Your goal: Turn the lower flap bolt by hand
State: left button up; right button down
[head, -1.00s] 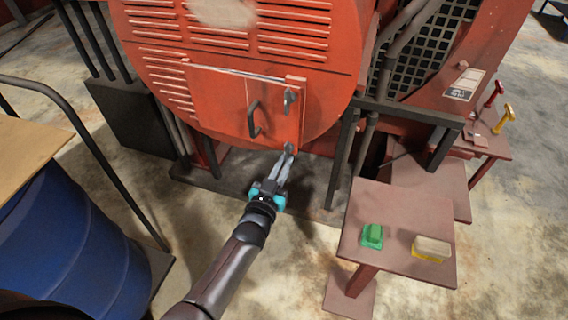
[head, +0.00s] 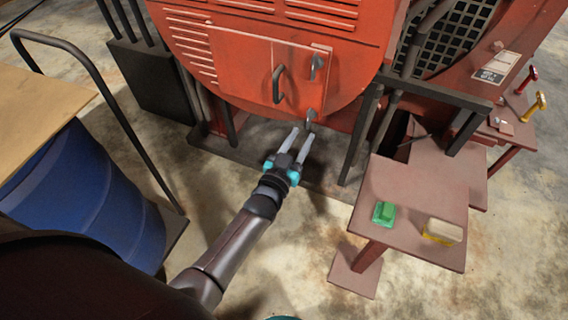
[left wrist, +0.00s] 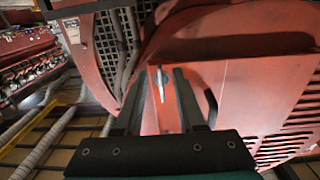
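The orange-red flap (head: 240,62) is closed on the round end of the machine, with a dark handle (head: 278,84) on it. The grey lower bolt (head: 311,115) sits at its lower right corner. The grey upper bolt (head: 317,64) is above it. My left gripper (head: 301,132) is open, its two grey fingers apart just below and in front of the lower bolt, holding nothing. In the left wrist view a grey bolt (left wrist: 161,82) shows between the dark fingers; I cannot tell whether they touch it. My right gripper's fingers do not show.
A small brown table (head: 415,205) at the right holds a green block (head: 383,213) and a yellow-white block (head: 441,232). A blue drum (head: 85,195) and dark rail (head: 100,90) stand at the left. Black frame legs (head: 360,135) flank the space right of my gripper.

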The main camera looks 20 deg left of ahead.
pick_arm(q)
jog(key=s, duration=1.4)
jog(key=shift+a, duration=0.4)
jog(key=shift+w, duration=0.1)
jog(key=s+f+g+b, duration=0.3)
jog(key=s+f, duration=0.1)
jog(key=f, duration=0.7)
jog(key=s+f+m+g+b, duration=0.1)
jog(key=s+f+g+b, duration=0.2)
jog(key=f, duration=0.8)
jog(key=s+f+g+b, duration=0.3)
jog(key=s+f, duration=0.1)
jog(key=f, duration=0.7)
jog(key=s+a+f+g+b, duration=0.1)
jog(key=s+f+g+b, duration=0.2)
jog(key=s+f, duration=0.5)
jog(key=s+a+f+g+y+b, duration=0.1)
jog(key=s+a+f+g+b, duration=0.1)
jog(key=s+f+g, duration=0.3)
jog(key=s+f+b, duration=0.1)
jog(key=s+f, duration=0.3)
jog(key=s, duration=0.3)
jog(key=shift+s+a+f+m+b, duration=0.2)
jog(key=shift+s+m+b, duration=0.05)
jog(key=shift+m+b, duration=0.05)
